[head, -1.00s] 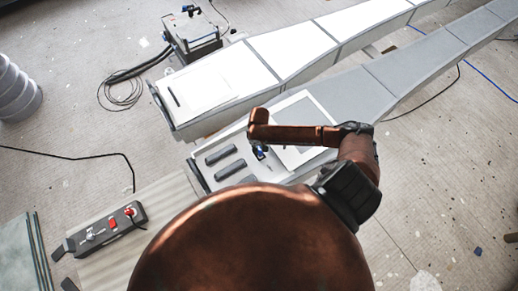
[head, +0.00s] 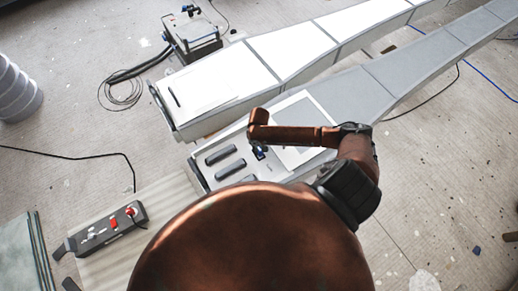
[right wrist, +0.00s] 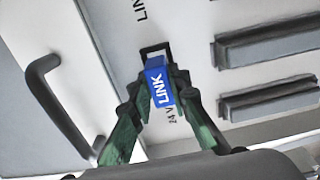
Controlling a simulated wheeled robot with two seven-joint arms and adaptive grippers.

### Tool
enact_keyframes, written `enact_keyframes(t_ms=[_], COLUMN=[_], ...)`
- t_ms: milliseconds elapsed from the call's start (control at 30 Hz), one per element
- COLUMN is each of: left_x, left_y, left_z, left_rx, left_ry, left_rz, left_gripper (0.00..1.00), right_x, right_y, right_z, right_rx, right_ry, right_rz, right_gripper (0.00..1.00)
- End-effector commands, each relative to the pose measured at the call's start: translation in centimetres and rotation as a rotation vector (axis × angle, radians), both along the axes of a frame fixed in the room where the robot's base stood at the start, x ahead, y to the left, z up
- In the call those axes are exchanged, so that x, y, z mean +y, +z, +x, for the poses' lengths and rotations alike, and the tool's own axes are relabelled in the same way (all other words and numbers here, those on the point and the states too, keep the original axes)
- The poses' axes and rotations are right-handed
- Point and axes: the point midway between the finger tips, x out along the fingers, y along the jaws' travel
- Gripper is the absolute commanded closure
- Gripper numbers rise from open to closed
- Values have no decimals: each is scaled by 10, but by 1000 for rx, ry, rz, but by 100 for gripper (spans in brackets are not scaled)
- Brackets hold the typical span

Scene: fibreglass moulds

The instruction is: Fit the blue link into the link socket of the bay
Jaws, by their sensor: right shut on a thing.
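The blue link (right wrist: 160,86), marked "LINK" in white, is held between the fingers of my right gripper (right wrist: 158,84) in the right wrist view. In the head view my right gripper (head: 258,153) is small, over the bay panel, with a bit of blue at its tip. The link socket (right wrist: 154,50), a black-edged opening in the pale panel, lies just beyond the link's far end. The link's far end overlaps the socket's near edge in the picture; I cannot tell whether it has entered. The bay panel (head: 205,181) has "LINK" and "24 V" printed on it.
Dark raised bars (right wrist: 268,45) sit on the panel to the right of the socket. A dark handle (right wrist: 58,105) stands at the left. In the head view, a control box with red buttons (head: 112,226) lies at the lower left. A second long white mould (head: 215,80) lies behind.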

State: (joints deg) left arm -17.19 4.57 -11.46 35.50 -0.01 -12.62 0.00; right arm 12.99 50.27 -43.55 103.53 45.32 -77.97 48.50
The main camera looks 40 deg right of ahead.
Motion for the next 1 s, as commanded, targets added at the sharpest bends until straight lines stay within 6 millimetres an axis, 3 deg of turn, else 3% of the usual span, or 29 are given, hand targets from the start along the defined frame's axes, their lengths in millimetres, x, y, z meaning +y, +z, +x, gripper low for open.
enact_keyframes(t_ms=[900,933,1000], left_x=[0,0,0], left_y=[-8,-8,-8], left_z=[0,0,0], left_rx=[0,0,-1], left_ry=[0,0,0], left_rz=[0,0,0], left_gripper=[60,60,60], right_x=[0,0,0], right_y=[-21,-21,-20], right_z=[0,0,0], right_rx=[0,0,0], right_ry=[0,0,0], right_rz=[1,1,1], right_gripper=[100,82,77])
